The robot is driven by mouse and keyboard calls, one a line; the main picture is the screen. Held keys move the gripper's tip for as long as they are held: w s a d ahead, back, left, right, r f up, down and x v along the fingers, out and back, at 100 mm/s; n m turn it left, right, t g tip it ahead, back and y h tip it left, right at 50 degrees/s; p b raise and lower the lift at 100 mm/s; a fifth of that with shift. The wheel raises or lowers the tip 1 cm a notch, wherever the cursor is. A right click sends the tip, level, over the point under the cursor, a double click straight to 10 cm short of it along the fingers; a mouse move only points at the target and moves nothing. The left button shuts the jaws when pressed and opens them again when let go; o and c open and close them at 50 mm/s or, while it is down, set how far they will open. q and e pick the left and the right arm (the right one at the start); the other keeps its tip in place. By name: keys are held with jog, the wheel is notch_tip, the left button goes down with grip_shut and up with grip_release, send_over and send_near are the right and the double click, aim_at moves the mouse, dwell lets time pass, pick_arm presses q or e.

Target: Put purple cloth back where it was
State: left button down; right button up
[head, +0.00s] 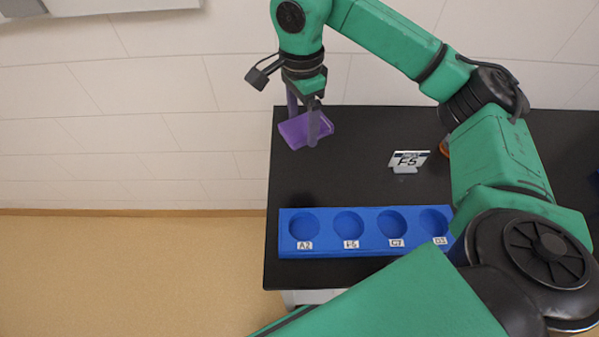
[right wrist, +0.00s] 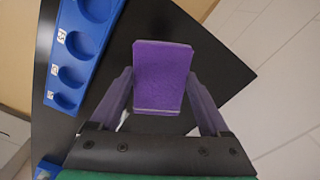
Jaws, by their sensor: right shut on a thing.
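The purple cloth (head: 294,131) is a folded, flat block near the far left corner of the black table (head: 345,180). My right gripper (head: 305,122) is shut on it, with one finger on each side. In the right wrist view the cloth (right wrist: 162,75) sits between the two fingers (right wrist: 162,108) with the dark tabletop behind it. Whether the cloth touches the table or hangs just above it, I cannot tell. My left gripper is out of view.
A blue rack (head: 322,250) with several round empty wells and small labels lies along the table's near edge. An orange thing (head: 445,146) is mostly hidden behind my right arm. A pale wall is beyond the table.

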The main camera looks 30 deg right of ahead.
jog(key=r+m, duration=0.2)
jog(key=m, duration=0.1)
jog(key=d+r+m, duration=0.1)
jog(key=r, duration=0.1)
jog(key=shift+w+d+m, duration=0.1)
jog(key=shift+w+m, duration=0.2)
jog(key=shift+m, duration=0.1)
jog(key=shift+d+r+m+b, duration=0.15)
jog(key=shift+d+m+b, duration=0.05)
jog(key=shift+m+b, duration=0.2)
jog(key=b, duration=0.4)
send_near(305, 172)
notch_tip(305, 172, down, 7)
jog(key=shift+d+r+p, duration=0.1)
jog(key=shift+r+p, duration=0.05)
jog(key=shift+p, duration=0.65)
jog(key=o, duration=1.2)
jog(key=shift+c, duration=0.2)
